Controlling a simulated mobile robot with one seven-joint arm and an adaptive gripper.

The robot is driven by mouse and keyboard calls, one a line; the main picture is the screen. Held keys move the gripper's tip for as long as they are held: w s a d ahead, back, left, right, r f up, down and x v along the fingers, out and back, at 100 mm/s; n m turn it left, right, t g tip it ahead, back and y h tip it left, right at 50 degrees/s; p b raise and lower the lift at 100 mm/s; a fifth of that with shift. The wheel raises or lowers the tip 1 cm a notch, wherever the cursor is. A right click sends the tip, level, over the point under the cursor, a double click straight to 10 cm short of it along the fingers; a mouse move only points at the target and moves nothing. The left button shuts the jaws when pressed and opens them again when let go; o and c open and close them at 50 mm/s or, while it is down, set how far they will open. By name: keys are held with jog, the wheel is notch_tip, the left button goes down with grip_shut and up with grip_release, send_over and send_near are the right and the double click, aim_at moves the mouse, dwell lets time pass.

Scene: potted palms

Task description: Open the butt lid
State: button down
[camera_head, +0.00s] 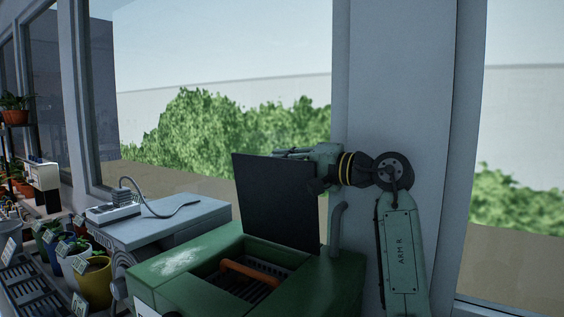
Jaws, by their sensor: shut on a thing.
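The butt (160,274) is a green box with a square opening in its top, in the head view at the bottom centre. Its lid (275,205) is a flat dark panel standing nearly upright at the back right of the opening. My gripper (291,153) is at the lid's top edge and is shut on the lid; the lid hides part of it. My arm reaches in from the right. Inside the opening an orange bar (250,272) lies over a dark slatted grille (262,289).
A grey pipe (337,228) rises just right of the lid. A pale box (165,228) with a power strip (113,213) and cable stands behind left. Labelled pots, including a yellow pot (93,284), crowd the left. A window and wall post stand behind.

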jog(key=shift+r, duration=0.1)
jog(key=shift+w+d+m, duration=0.8)
jog(key=shift+w, duration=0.25)
jog(key=c, duration=1.7)
grip_release()
jog(key=shift+f, duration=0.2)
jog(key=shift+o, duration=0.2)
jog(key=v, duration=1.2)
